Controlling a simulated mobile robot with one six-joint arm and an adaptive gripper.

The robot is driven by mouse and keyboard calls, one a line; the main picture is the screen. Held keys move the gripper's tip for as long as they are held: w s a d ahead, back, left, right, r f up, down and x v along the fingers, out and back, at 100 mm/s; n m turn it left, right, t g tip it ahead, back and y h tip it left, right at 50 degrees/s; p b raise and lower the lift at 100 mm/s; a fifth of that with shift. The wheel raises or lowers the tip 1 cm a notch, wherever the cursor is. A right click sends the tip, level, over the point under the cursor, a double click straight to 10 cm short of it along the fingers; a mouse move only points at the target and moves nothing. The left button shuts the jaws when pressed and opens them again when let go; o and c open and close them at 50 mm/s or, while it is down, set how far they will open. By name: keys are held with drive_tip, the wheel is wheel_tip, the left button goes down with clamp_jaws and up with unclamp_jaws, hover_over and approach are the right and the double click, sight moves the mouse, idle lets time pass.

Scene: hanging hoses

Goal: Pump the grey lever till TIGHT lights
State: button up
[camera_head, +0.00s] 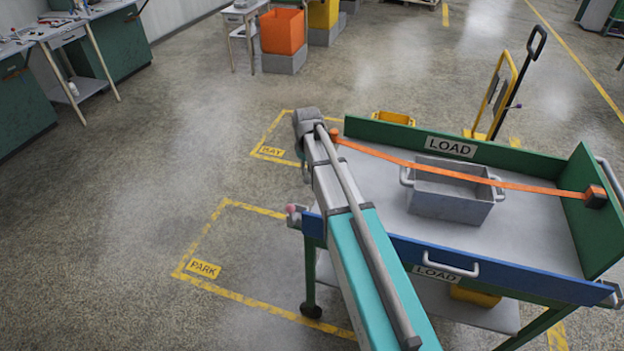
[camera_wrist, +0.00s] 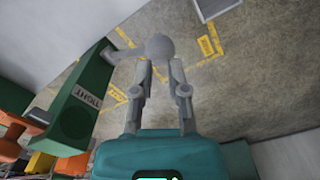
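The grey lever with its round knob (camera_wrist: 159,47) shows in the wrist view, reaching right from the end of a green housing (camera_wrist: 66,110). The housing bears a TIGHT label (camera_wrist: 86,97) and a dark green round lamp beside it, which looks unlit. My gripper (camera_wrist: 159,66) has its two fingers drawn in on either side of the knob, apparently shut on it. In the head view my own arm hides the lever and gripper. An orange strap (camera_head: 455,173) runs across the cart (camera_head: 540,235), over a grey bin (camera_head: 450,205).
Yellow floor lines mark a PARK bay (camera_head: 204,269). The floor left of the cart is clear, with benches (camera_head: 70,40) farther off.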

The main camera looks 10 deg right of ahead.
sight(306, 183)
drive_tip(key=shift+f, duration=0.2)
drive_tip(key=shift+s+a+f+b, duration=0.15)
drive_tip(key=shift+s+f+b, duration=0.05)
drive_tip(key=shift+f+b, duration=0.5)
drive_tip(key=shift+s+a+f+b, duration=0.1)
drive_tip(key=shift+s+f+b, duration=0.15)
drive_tip(key=shift+f+b, duration=0.45)
drive_tip(key=shift+s+a+f+b, duration=0.15)
drive_tip(key=shift+s+f+b, duration=0.05)
drive_tip(key=shift+f+b, duration=0.5)
drive_tip(key=shift+s+a+f+b, duration=0.1)
drive_tip(key=shift+s+f+b, duration=0.1)
drive_tip(key=shift+f+b, duration=0.6)
drive_tip(key=shift+s+a+f+b, duration=0.1)
drive_tip(key=shift+s+f+b, duration=0.05)
drive_tip(key=shift+f+b, duration=0.55)
drive_tip(key=shift+r, duration=0.1)
